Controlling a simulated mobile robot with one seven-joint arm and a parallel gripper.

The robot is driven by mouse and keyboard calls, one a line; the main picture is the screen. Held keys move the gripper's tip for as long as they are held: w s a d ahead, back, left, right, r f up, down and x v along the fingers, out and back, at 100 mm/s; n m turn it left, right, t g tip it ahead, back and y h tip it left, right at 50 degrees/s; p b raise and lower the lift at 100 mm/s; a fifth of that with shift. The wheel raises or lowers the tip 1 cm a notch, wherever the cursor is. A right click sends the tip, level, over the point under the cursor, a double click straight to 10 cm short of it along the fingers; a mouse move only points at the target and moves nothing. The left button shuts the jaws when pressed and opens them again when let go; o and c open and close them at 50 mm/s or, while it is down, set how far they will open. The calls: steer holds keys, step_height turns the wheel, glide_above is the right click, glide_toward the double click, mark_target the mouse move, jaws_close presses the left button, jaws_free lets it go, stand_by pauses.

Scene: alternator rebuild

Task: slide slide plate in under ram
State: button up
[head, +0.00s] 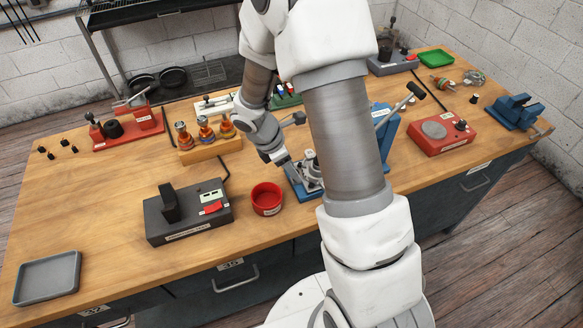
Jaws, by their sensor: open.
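A blue press (388,128) with a black-knobbed lever stands mostly behind my arm. Its blue base (296,188) shows to the left of the arm. A grey metal piece (312,172) sits on that base and looks like the slide plate, but my arm covers part of it. The ram is hidden behind the arm. My gripper (281,160) is open and points down just left of and above the base. I cannot tell whether it touches the grey piece.
A red device (440,133) stands at right. The bench's left front is clear around a grey tray (48,278).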

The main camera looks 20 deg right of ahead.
steer(key=shift+f, duration=0.1)
jaws_close()
stand_by(0.3)
stand_by(1.1)
